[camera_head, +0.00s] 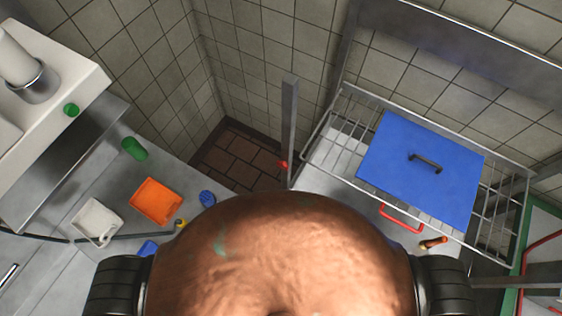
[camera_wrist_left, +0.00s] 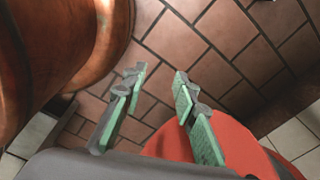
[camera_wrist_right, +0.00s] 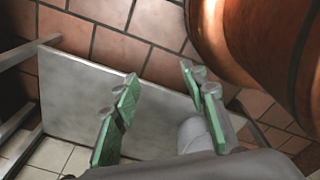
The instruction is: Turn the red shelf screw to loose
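A small red screw or knob (camera_head: 283,165) sits low on the upright grey metal post (camera_head: 290,120) at the left end of the wire shelf. Whether it is tight or loose cannot be told. My left gripper (camera_wrist_left: 155,92) shows in the left wrist view, its green-padded fingers apart and empty above the brown tiled floor. My right gripper (camera_wrist_right: 160,92) is also open and empty, above a grey flat surface (camera_wrist_right: 75,95). Neither gripper shows in the head view, and both are away from the red screw.
A blue lid with a black handle (camera_head: 410,185) lies on the wire shelf (camera_head: 498,205). The left counter holds an orange container (camera_head: 156,200), a white container (camera_head: 97,221) and a green object (camera_head: 134,149).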

